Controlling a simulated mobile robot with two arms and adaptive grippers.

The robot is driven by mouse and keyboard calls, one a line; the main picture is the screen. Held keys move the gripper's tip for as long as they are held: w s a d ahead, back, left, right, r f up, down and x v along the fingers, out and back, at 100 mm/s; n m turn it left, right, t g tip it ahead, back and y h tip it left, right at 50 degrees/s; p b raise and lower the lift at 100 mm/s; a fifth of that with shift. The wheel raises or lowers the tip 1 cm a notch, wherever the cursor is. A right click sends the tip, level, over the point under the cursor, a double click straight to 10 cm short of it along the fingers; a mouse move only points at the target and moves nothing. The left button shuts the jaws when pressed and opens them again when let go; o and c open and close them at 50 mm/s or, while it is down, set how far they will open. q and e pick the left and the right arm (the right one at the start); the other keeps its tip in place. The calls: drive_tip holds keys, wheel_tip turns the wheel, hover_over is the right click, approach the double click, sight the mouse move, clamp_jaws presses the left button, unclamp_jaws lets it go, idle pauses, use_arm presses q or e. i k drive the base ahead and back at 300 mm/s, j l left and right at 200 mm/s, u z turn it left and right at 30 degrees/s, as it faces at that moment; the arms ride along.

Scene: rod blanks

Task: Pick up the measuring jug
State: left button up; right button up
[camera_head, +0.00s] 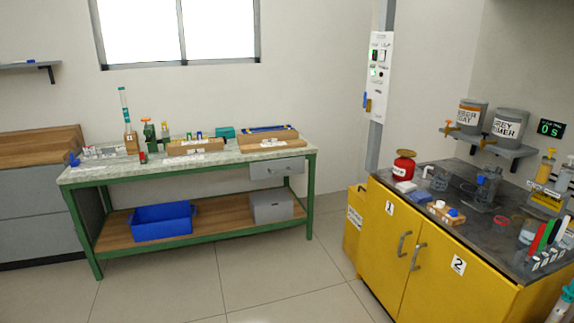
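Neither of my grippers is in view. On the dark top of the yellow cabinet at the right stands a clear, bluish vessel (487,187), which may be the measuring jug. It looks upright and stands in or on a grey shallow piece. Another small clear container (440,180) with a white bent spout is to its left. A third pale vessel (528,231) is nearer the right edge. At this size I cannot tell for sure which one is the jug.
The yellow cabinet (410,290) also bears a red can (403,167), a wooden block (446,214) and coloured-handled tools (546,238). Two labelled drums sit on a shelf (490,144) above. A green-framed bench (190,169) stands at the left. The floor (260,275) between is clear.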

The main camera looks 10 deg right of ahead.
sight(441, 175)
drive_tip(key=i+z, duration=0.7)
drive_tip(key=z, duration=0.25)
drive_tip(key=i+j+z, duration=0.3)
drive_tip(key=z, duration=0.15)
drive_tip(key=i+j+z, duration=0.3)
drive_tip(key=z, duration=0.15)
